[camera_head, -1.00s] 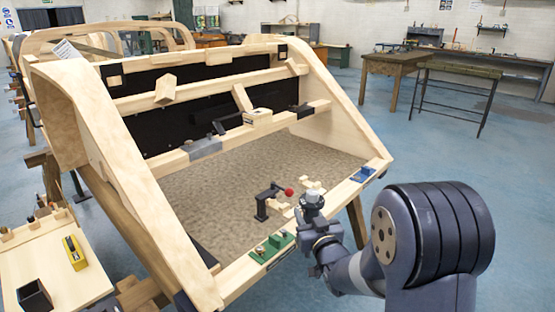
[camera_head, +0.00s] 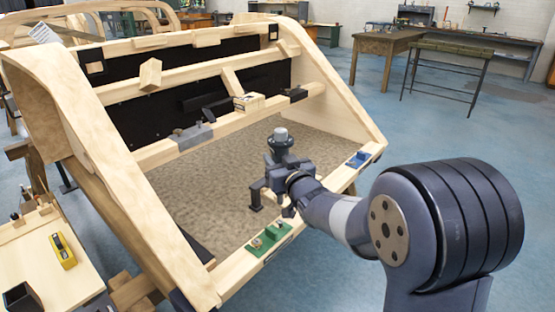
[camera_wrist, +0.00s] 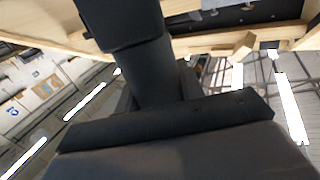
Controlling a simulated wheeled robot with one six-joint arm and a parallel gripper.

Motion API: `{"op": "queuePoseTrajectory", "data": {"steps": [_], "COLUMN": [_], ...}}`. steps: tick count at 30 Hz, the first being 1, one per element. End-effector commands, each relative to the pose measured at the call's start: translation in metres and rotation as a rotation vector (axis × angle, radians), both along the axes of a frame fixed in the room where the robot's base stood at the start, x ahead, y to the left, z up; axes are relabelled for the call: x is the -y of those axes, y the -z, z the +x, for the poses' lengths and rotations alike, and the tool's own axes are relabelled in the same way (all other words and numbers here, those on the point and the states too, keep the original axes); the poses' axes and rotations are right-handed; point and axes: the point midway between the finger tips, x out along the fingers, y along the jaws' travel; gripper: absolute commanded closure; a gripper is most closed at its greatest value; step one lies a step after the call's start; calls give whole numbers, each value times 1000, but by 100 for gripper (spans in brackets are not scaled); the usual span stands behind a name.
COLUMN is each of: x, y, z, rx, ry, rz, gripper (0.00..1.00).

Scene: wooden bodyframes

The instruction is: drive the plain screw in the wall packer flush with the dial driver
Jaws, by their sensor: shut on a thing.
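My gripper (camera_head: 283,160) is shut on a dark tool with a grey round top, which I take to be the dial driver (camera_head: 280,134). It is held up over the speckled floor panel, behind the front rail, apart from the middle rail. In the wrist view the driver (camera_wrist: 150,70) is a big dark cylinder that fills the middle. A pale wooden block (camera_head: 249,102) sits on the middle rail; I cannot tell whether it is the wall packer. Another block (camera_head: 150,75) sits on the upper rail. The plain screw is too small or hidden to make out.
The wooden frame's front rail (camera_head: 232,277) carries a green fixture (camera_head: 268,240) and a blue one (camera_head: 358,160). A side bench (camera_head: 75,285) is at lower left. Blue floor is open at right.

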Motion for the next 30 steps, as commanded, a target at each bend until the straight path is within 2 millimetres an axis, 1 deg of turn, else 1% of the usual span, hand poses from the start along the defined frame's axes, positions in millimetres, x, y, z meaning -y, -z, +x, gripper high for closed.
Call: {"op": "queuePoseTrajectory", "data": {"steps": [1, 5, 21, 25, 30], "x": [0, 0, 0, 0, 0], "y": [-2, 7, 55, 61, 64], "z": [0, 0, 0, 0, 0], "rx": [7, 6, 6, 7, 7], "ry": [0, 0, 0, 0, 0], "rz": [1, 2, 2, 2, 2], "gripper": [93, 93, 93, 93, 93]}}
